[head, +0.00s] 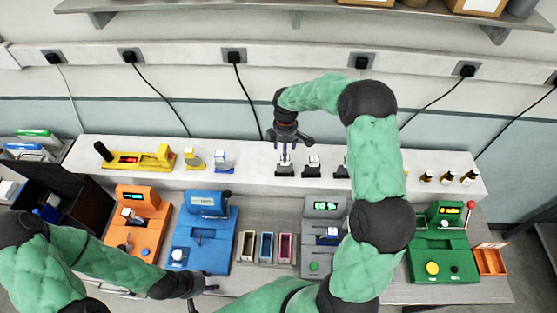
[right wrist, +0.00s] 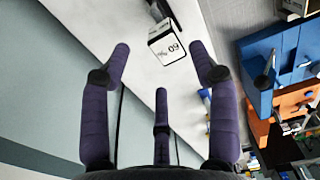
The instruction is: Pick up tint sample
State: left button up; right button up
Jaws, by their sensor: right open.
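My right gripper (head: 285,150) is above the white ledge, over a small black-and-white item (head: 285,168). In the right wrist view its purple fingers (right wrist: 160,75) are spread wide with nothing between them. A white block with a dark number (right wrist: 172,47) lies beyond the fingertips, apart from them. Similar black-and-white items (head: 312,166) stand to the right, one partly hidden by my right arm. I cannot tell by a label which thing is the tint sample. My left gripper (head: 201,290) is low at the front, near the blue machine, its fingers apart and empty.
Yellow device (head: 140,160) and small yellow and blue items stand on the ledge's left; several brown bottles (head: 448,176) on its right. Below are orange (head: 143,222), blue (head: 203,232), grey (head: 322,207) and green (head: 440,245) machines. Three coloured trays (head: 266,247) sit mid-bench.

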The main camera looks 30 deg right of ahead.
aim_at(285, 166)
jog(key=f, duration=0.4)
jog(key=shift+s+f, duration=0.2)
jog(key=shift+s, duration=0.1)
jog(key=shift+w+f, duration=0.1)
jog(key=shift+f, duration=0.2)
jog(key=shift+f+p, duration=0.55)
jog(key=shift+f, duration=2.15)
grip_shut()
